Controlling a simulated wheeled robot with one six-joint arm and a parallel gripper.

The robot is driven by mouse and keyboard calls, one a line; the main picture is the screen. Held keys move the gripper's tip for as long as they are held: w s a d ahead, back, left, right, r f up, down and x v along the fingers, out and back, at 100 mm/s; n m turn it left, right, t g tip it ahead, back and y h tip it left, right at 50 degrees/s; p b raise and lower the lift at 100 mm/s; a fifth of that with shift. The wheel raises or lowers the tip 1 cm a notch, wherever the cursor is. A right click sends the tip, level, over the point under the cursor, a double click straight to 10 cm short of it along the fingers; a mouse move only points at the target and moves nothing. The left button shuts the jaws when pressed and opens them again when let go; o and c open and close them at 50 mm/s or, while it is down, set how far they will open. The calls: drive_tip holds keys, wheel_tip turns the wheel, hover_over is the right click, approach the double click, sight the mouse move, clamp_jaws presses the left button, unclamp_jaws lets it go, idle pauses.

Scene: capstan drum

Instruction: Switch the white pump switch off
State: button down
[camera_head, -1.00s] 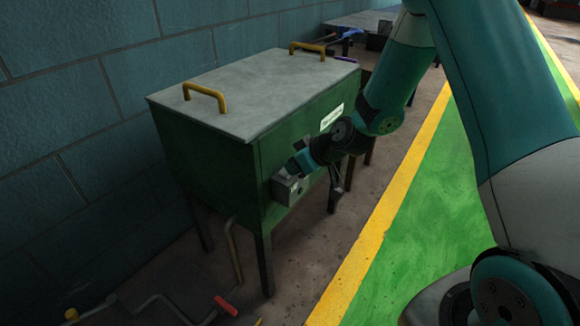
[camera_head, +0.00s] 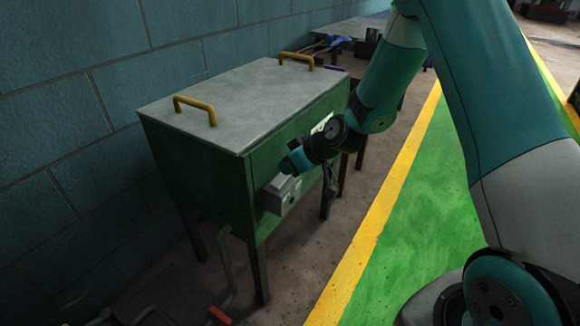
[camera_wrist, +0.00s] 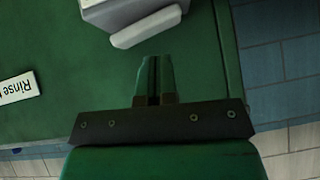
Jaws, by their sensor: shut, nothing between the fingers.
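The pump switch is a pale grey-white box (camera_head: 283,194) on the front side of the green tank (camera_head: 196,174), near its left corner. In the wrist view the box (camera_wrist: 112,9) is cut off by the top edge, and a white rounded paddle (camera_wrist: 147,26) sticks out from it. My gripper (camera_wrist: 153,60) is shut and empty. Its fingertips appear just below the paddle in the wrist view, with a small gap in the picture. I cannot tell the depth between them. In the head view my wrist hangs close by the box, and the fingers are hard to make out.
A white label (camera_wrist: 17,88) reading "Rinse" is on the tank side. The tank has a grey lid (camera_head: 245,100) with yellow handles (camera_head: 195,108). A blue block wall (camera_head: 80,90) stands behind. A bench (camera_head: 350,28) is beyond. The green floor strip (camera_head: 430,190) is clear.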

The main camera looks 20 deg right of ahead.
drive_tip(key=r+p, duration=0.1)
drive_tip(key=r, duration=0.2)
drive_tip(key=shift+a+r, duration=0.1)
drive_tip(key=shift+a, duration=0.1)
drive_tip(key=s+a+v, duration=0.1)
drive_tip(key=v, duration=0.8)
drive_tip(key=shift+s+f, duration=0.35)
drive_tip(key=shift+s, duration=0.05)
drive_tip(key=s+a+r+n+g, duration=0.1)
drive_tip(key=s+a+r+g, duration=0.1)
drive_tip(key=s+a+r, duration=0.4)
drive_tip(key=s+a+r+g+h, duration=0.1)
drive_tip(key=s+a+r+g, duration=0.2)
drive_tip(key=s, duration=0.6)
drive_tip(key=s+a+r+g, duration=0.2)
drive_tip(key=s+r, duration=0.1)
drive_tip(key=s, duration=0.7)
wheel_tip(320, 180, up, 19)
drive_tip(key=w+p, duration=0.1)
drive_tip(key=p, duration=1.8)
drive_tip(key=shift+p, duration=0.3)
